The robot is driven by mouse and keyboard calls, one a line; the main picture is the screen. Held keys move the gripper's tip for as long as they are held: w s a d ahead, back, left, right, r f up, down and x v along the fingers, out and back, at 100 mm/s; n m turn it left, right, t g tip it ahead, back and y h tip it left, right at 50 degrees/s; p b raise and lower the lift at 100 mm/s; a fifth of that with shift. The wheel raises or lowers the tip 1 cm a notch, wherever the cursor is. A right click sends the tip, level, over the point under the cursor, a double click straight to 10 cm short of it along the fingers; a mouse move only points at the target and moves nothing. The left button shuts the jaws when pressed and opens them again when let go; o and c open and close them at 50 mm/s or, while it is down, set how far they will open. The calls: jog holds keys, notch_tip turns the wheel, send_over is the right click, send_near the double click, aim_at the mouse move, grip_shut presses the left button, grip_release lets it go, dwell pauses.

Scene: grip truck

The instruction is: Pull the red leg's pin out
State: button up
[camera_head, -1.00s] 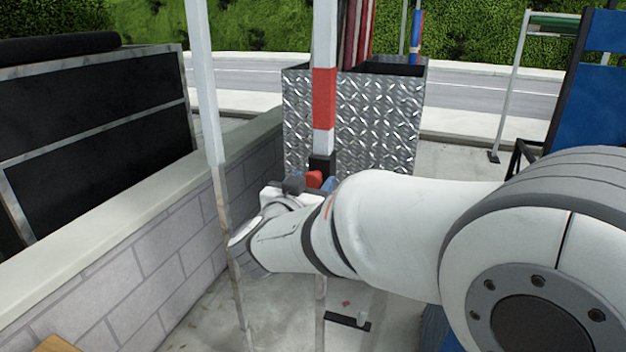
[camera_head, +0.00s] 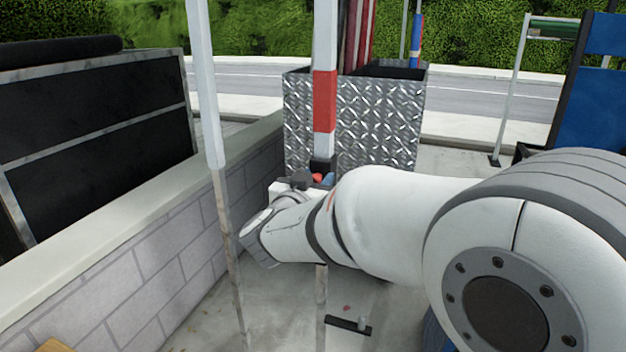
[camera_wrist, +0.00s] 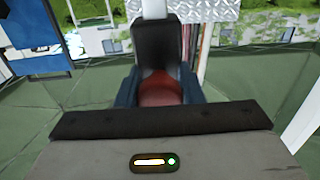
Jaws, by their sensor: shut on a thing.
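The red leg is a white upright pole with a red band (camera_head: 324,100) in the head view. A dark collar (camera_head: 322,164) sits on it below the band; it also shows in the wrist view (camera_wrist: 157,42). The pin's red head (camera_wrist: 159,88) is between the blue fingers of my gripper (camera_wrist: 158,92), which is shut on it. In the head view my gripper (camera_head: 318,181) is at the collar, and only a bit of the red head (camera_head: 317,177) shows. The pin's shaft is hidden, so I cannot tell how deep it sits.
Another white pole (camera_head: 206,90) stands close on the left, before a low block wall (camera_head: 150,235). A diamond-plate box (camera_head: 380,120) stands behind the leg. A blue-panelled rack (camera_head: 590,100) is at the right. A flat dark foot (camera_head: 345,327) lies on the concrete below.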

grip_shut()
jog(key=p+v, duration=0.1)
jog(key=v, duration=0.3)
jog(key=shift+s+a+f, duration=0.1)
jog(key=shift+s+a, duration=0.1)
jog(key=shift+s, duration=0.05)
jog(key=o, duration=0.7)
grip_release()
jog(key=shift+s+a, duration=0.1)
jog(key=shift+s, duration=0.15)
jog(key=shift+c, duration=0.2)
jog(key=shift+o, duration=0.8)
jog(key=shift+w, duration=0.1)
